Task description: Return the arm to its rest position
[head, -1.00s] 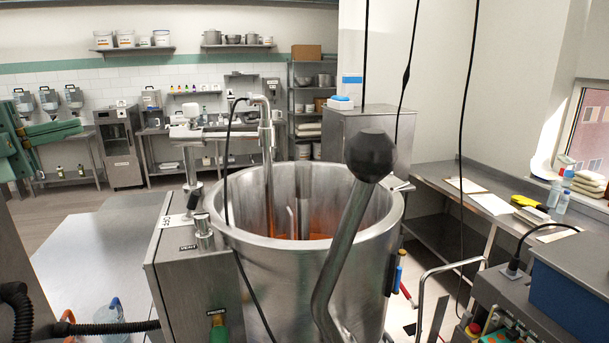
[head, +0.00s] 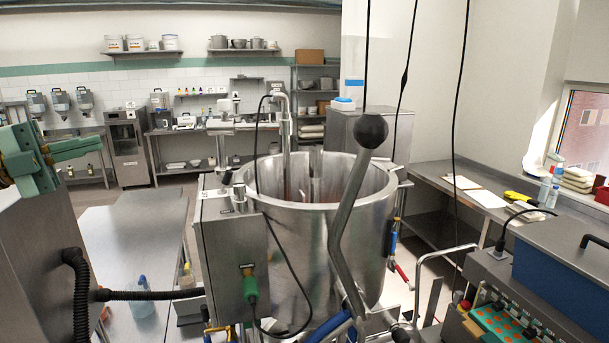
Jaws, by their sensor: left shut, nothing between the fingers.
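My left gripper (head: 84,148), green, is at the left edge of the head view. It is shut and empty, raised in the air and apart from everything else around it. Only part of its arm shows. My right gripper is not in view. The large steel kettle (head: 310,270) stands in the middle, with a ball-topped lever (head: 347,225) in front of it. Orange contents that showed inside are mostly hidden from this angle.
A steel control box (head: 232,265) is on the kettle's left side. Black cables hang down near the kettle.

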